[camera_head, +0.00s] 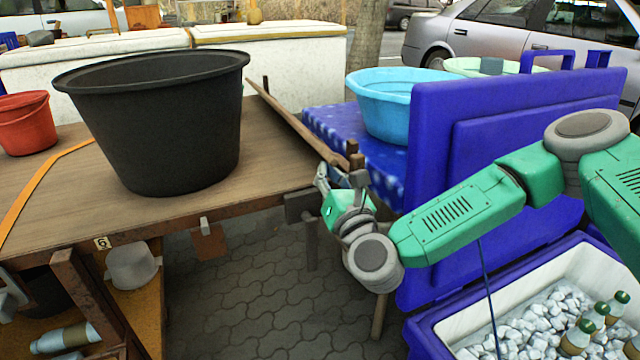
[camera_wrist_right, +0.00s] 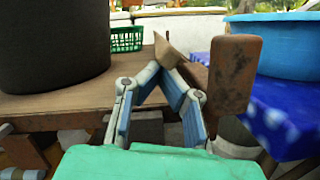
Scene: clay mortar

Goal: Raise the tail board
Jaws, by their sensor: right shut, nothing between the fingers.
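A long narrow wooden board (camera_head: 298,122), which looks like the tail board, runs along the right edge of the wooden cart bed (camera_head: 60,215). My right gripper (camera_head: 341,180) is at that near end, at the bed's right corner. In the wrist view my right gripper (camera_wrist_right: 160,70) is shut, its fingertips together with nothing between them. Whether the tips touch the board I cannot tell. A rusty brown post (camera_wrist_right: 232,75) stands close to the right of the fingers. My left gripper is not in view.
A large black tub (camera_head: 165,130) stands on the bed, with a red bucket (camera_head: 25,125) to its left. A blue basin (camera_head: 395,105) sits on a blue-patterned table (camera_head: 330,120). An open blue cooler lid (camera_head: 430,150) stands beside my right arm, above ice and bottles (camera_head: 580,335).

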